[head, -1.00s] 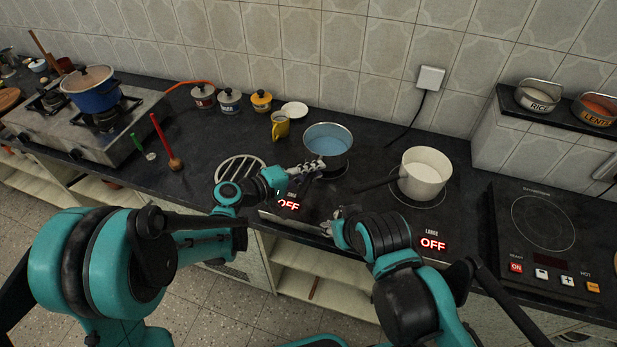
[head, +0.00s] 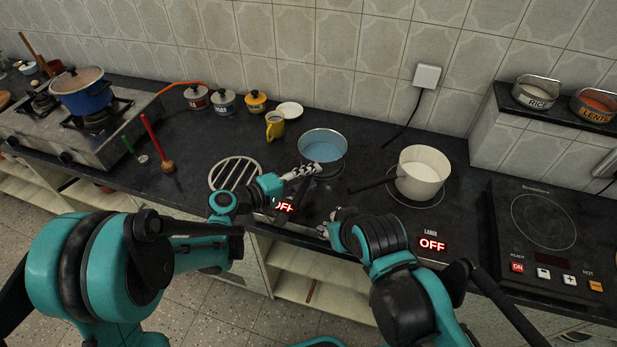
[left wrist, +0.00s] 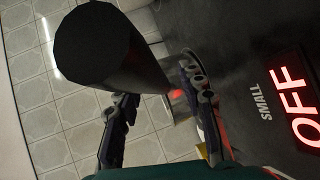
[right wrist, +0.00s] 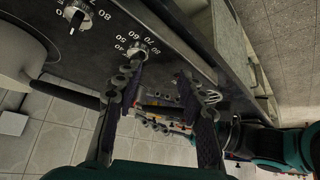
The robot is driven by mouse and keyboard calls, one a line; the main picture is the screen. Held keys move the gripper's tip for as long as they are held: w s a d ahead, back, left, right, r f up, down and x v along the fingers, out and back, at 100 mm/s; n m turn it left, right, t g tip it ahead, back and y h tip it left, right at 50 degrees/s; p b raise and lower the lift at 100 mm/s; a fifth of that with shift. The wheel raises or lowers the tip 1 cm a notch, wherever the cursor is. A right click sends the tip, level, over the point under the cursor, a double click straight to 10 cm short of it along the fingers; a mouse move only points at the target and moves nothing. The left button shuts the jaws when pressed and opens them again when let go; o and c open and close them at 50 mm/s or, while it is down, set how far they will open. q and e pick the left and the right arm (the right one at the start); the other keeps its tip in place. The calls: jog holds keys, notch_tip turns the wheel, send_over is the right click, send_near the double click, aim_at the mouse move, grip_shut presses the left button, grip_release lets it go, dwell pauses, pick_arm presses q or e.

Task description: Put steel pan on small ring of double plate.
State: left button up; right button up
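The steel pan (head: 323,148), with a bluish inside, is at the middle of the counter in the head view, upright over the small-ring side of the double plate (head: 398,222). It hides most of the small ring. I cannot tell whether its base touches. My left gripper (head: 300,172) is at its dark handle; in the left wrist view the handle (left wrist: 105,50) runs large between the fingers (left wrist: 158,80), and I take it as held. My right gripper (head: 333,222) is at the plate's front edge; in the right wrist view its fingers (right wrist: 165,80) are apart and empty.
A cream pot (head: 422,172) stands on the large ring, its dark handle pointing left towards the pan. A round slatted trivet (head: 233,172) lies left of the pan. A yellow mug (head: 275,125) and white saucer (head: 290,110) are behind. An induction plate (head: 545,240) is at right.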

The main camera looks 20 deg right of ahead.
pick_arm(q)
jog(key=s+a+r+m+y+p, duration=0.1)
jog(key=s+a+y, duration=0.3)
jog(key=a, duration=0.7)
jog(key=s+a+r+m+t+y+p, duration=0.1)
jog(key=s+a+y, duration=0.4)
jog(key=a, duration=0.7)
jog(key=s+a+r+m+t+y, duration=0.1)
jog(key=s+a+r+y, duration=0.1)
jog(key=s+a+y, duration=0.3)
jog(key=s+a, duration=0.3)
jog(key=a, duration=0.3)
jog(key=shift+s+a+r+p, duration=0.15)
jog(key=shift+a+r+p, duration=0.1)
jog(key=shift+r+p, duration=0.15)
jog(key=shift+f, duration=0.1)
